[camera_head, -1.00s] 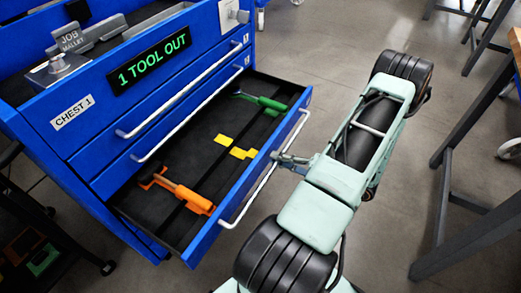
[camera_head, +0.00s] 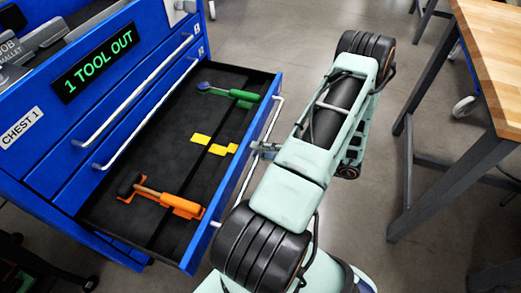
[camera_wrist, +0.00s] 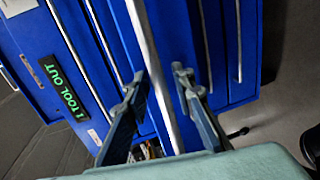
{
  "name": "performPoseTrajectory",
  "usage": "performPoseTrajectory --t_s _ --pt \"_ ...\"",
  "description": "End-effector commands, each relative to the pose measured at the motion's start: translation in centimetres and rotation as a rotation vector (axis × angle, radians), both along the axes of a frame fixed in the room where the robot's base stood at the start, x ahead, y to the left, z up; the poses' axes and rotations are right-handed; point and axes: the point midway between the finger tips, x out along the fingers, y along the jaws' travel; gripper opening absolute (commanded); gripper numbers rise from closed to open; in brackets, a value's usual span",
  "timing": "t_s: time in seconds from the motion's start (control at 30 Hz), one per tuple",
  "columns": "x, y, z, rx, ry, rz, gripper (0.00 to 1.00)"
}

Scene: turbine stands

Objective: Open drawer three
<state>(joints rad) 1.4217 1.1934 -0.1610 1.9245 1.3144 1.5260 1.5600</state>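The third drawer (camera_head: 160,190) of the blue chest stands pulled well out below two shut drawers. Its silver bar handle (camera_head: 246,180) runs along the blue front. My gripper (camera_head: 264,149) is at this handle, near its middle. In the wrist view the handle bar (camera_wrist: 154,70) passes between the two fingers of my gripper (camera_wrist: 160,85), with a gap visible on each side, so the fingers look open around it. Exact contact is hard to tell.
An orange-handled mallet (camera_head: 165,200) and a green-handled tool (camera_head: 230,94) lie in the drawer, with bare yellow patches (camera_head: 213,143) between them. The chest display (camera_head: 96,63) reads "1 TOOL OUT". A wooden-topped bench (camera_head: 490,60) stands at right; open floor lies between.

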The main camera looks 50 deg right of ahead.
Motion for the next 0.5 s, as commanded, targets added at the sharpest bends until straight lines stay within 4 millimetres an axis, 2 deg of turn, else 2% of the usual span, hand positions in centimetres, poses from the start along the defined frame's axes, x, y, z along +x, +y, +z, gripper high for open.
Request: performPoseTrajectory --t_s 0.33,0.5 --pt "-0.2 -0.2 0.1 -0.001 0.000 -0.002 0.28" --pt "-2.3 -1.0 0.5 -0.001 0.001 -0.005 0.28"
